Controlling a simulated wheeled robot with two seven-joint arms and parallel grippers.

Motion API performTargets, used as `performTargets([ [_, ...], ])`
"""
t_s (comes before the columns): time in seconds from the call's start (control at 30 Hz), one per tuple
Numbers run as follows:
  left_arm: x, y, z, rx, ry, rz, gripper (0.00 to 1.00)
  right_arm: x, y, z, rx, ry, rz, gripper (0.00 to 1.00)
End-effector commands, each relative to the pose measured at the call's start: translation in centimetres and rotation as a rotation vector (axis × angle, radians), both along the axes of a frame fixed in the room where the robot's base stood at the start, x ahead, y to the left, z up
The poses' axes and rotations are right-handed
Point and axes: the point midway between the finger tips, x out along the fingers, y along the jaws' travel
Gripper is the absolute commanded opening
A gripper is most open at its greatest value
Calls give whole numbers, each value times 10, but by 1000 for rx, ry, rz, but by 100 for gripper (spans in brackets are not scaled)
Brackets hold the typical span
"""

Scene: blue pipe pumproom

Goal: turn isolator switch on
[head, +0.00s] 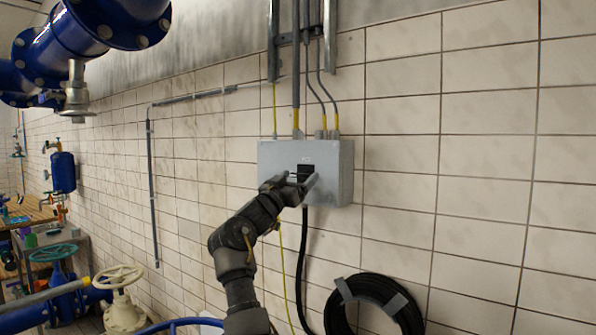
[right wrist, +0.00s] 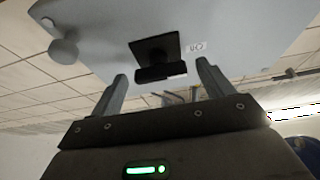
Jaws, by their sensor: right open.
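The isolator switch is a black rotary handle on a square black plate, on the front of a grey wall box (head: 272,155). The switch (head: 305,171) shows just beyond my right gripper in the head view. In the right wrist view the switch (right wrist: 158,60) lies between and beyond the fingertips, its bar lying roughly across the picture. My right gripper (head: 298,188) is open and empty in front of the box, with a finger on each side of the switch (right wrist: 160,76). I cannot tell whether the fingers touch it. My left gripper is not in view.
Cables and conduits (head: 296,70) enter the box from above. A black cable (head: 304,260) hangs below it, beside a coiled black hose (head: 372,300). Blue pipes (head: 95,25) and a cream handwheel (head: 119,278) stand at left. The tiled wall at right is clear.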

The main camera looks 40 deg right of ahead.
Motion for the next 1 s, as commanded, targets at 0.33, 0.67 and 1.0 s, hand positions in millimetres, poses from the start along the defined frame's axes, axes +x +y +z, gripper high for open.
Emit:
performTargets([
  [0.33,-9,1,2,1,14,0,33,1,-5,1,0,0,-1,80],
  [0.67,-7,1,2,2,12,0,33,1,-5,1,0,0,-1,39],
  [1.0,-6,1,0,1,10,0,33,1,-5,0,14,-39,0,35],
])
